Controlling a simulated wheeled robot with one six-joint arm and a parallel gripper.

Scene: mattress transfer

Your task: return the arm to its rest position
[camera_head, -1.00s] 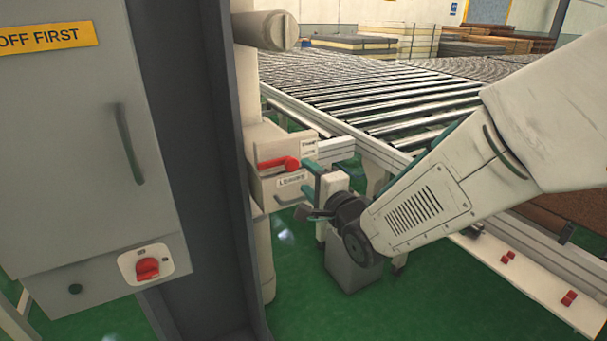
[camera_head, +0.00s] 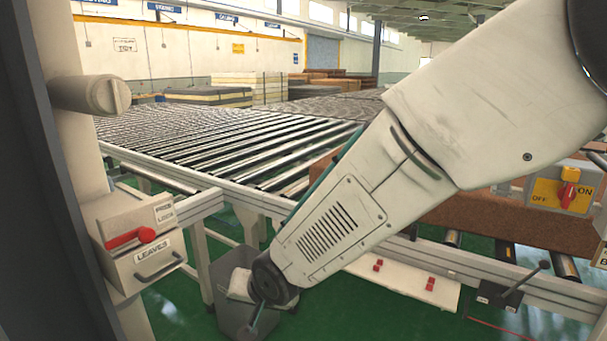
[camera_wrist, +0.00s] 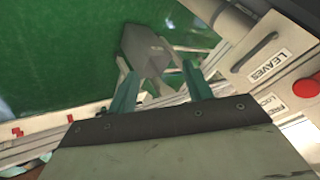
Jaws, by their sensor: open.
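My arm (camera_head: 335,228) reaches from the upper right down to the lower middle in the head view. Its wrist end is in front of a grey bin (camera_head: 225,285). My gripper (camera_head: 263,322) hangs below the wrist there and is only partly visible. In the wrist view, my gripper (camera_wrist: 160,82) shows two green fingers spread apart with nothing between them. The grey bin also shows beyond the fingers in the wrist view (camera_wrist: 148,48).
A box with a red lever and a drawer marked LEAVES (camera_head: 145,255) stands at the left, beside a dark post (camera_head: 38,190). A roller conveyor (camera_head: 215,140) runs behind my arm. A brown mattress (camera_head: 490,220) and a yellow switch panel (camera_head: 560,192) are at the right.

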